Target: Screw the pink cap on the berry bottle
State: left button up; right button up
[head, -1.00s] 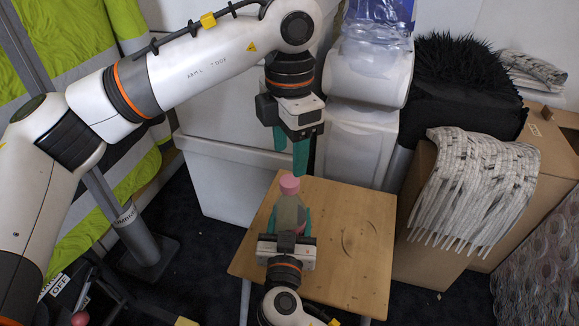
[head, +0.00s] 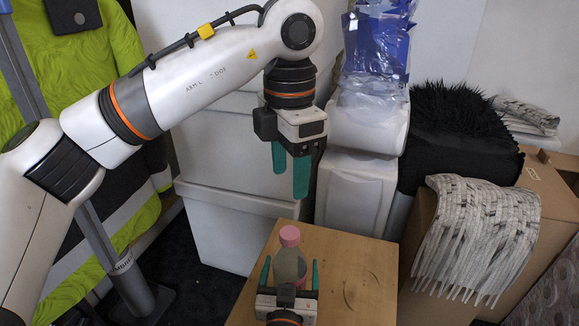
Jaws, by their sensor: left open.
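The berry bottle (head: 289,265) stands upright on the wooden table, clear-looking with a pinkish lower part. The pink cap (head: 289,236) sits on top of its neck; I cannot tell how tight it is. My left gripper (head: 291,190) points down above the cap, open and empty, its green fingers clear of it. My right gripper (head: 290,273) comes from the near side with one green finger on each side of the bottle. Gaps show between those fingers and the bottle, so it looks open. The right gripper's body hides the bottle's base.
The wooden table (head: 355,270) is bare to the right of the bottle. Behind it stand white bins (head: 225,215) and a white dispenser (head: 355,190). A cardboard box (head: 425,235) with a woven strip mat (head: 480,225) stands at right. A hi-vis jacket (head: 50,110) hangs at left.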

jog(key=s+a, duration=0.1)
jog(key=s, duration=1.1)
jog(key=shift+p, duration=0.35)
jog(key=shift+a, duration=0.1)
